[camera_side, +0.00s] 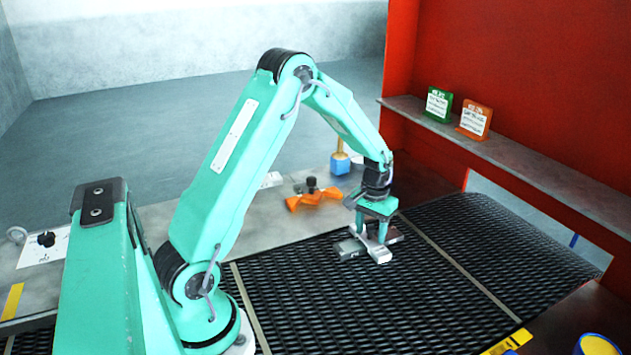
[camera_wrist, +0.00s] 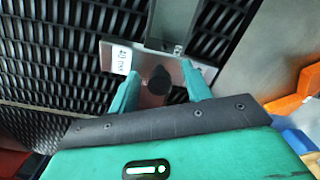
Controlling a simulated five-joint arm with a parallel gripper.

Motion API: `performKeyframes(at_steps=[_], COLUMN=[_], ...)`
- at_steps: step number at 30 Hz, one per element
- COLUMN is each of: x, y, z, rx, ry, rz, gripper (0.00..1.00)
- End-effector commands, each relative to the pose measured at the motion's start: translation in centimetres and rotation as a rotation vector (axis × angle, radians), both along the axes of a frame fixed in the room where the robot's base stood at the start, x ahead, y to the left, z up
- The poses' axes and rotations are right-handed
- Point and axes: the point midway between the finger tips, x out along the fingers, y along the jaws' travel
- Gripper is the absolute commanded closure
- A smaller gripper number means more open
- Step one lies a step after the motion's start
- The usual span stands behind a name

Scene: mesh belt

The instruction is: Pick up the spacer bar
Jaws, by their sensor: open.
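A grey metal bar (camera_wrist: 178,76), which I take as the spacer bar, lies on the black mesh belt (camera_side: 470,240). It bears a white printed label (camera_wrist: 121,58). In the side view the metal bar (camera_side: 377,251) lies just below my gripper (camera_side: 371,230). A darker grey block (camera_wrist: 174,20) lies against or under it; I cannot tell which. In the wrist view my gripper (camera_wrist: 160,70) points down with its teal fingers apart, one each side of a black round part (camera_wrist: 158,80) over the bar. I see no grip on it.
An orange piece (camera_side: 312,200) and a blue and yellow item (camera_side: 340,160) are on the grey table behind. A red wall (camera_side: 530,60) with a shelf (camera_side: 500,155) holds a green card (camera_side: 438,103) and an orange card (camera_side: 474,121).

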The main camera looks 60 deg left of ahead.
Motion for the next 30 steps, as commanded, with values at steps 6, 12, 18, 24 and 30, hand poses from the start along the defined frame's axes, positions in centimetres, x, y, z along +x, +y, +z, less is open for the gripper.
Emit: performKeyframes(at_steps=[6,12,18,24,30], x=[-0.01,-0.01,0.02,0.03,0.06], y=[0.0,0.0,0.0,0.0,0.02], z=[0.03,0.05,0.09,0.11,0.68], rx=[0.0,0.0,0.0,0.0,0.001], ry=[0.0,0.0,-0.001,-0.001,-0.002], rz=[0.0,0.0,0.0,0.0,0.0], gripper=[0.51,0.69,1.0,1.0,1.0])
